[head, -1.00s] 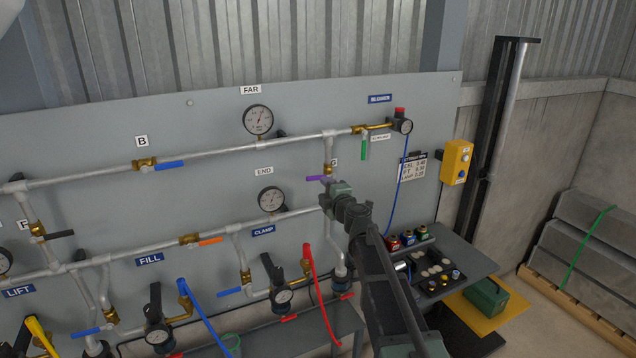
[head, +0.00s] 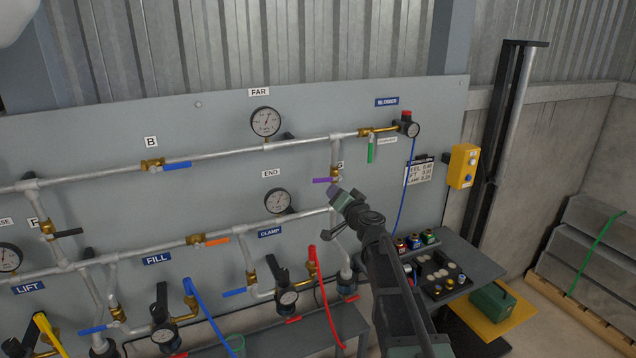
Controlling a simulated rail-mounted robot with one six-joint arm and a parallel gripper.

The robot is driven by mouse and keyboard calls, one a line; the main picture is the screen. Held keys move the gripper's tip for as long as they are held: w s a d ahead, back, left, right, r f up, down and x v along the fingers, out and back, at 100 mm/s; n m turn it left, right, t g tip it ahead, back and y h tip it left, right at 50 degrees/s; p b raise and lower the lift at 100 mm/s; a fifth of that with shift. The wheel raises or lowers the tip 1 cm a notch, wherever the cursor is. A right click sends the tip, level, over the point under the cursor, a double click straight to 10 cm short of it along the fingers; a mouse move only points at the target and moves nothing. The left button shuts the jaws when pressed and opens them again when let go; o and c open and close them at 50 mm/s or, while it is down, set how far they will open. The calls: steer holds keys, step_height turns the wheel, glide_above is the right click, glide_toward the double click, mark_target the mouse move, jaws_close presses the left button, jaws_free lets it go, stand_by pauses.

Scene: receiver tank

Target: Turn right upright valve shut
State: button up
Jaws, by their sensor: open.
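My gripper (head: 334,194) is just below and right of the lever, in front of the pipe. It is open and appears apart from the lever, though depth is hard to judge. My gripper and wrist cover the lower part of the upright pipe.
A green-handled valve (head: 371,150) and a blue hose (head: 406,185) are up and right. A gauge labelled END (head: 278,201) is left. An orange-handled valve (head: 208,241) is on the lower line. A bench (head: 455,265) with small parts stands right.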

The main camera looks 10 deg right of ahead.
mark_target(323, 180)
steer(key=w+a+m, duration=0.1)
steer(key=w+m, duration=0.2)
steer(key=w+a+m, duration=0.1)
steer(key=w+m, duration=0.3)
steer(key=w+a+m, duration=0.1)
steer(key=w+m, duration=0.2)
steer(key=m, duration=0.1)
steer(key=shift+w, duration=0.35)
jaws_close()
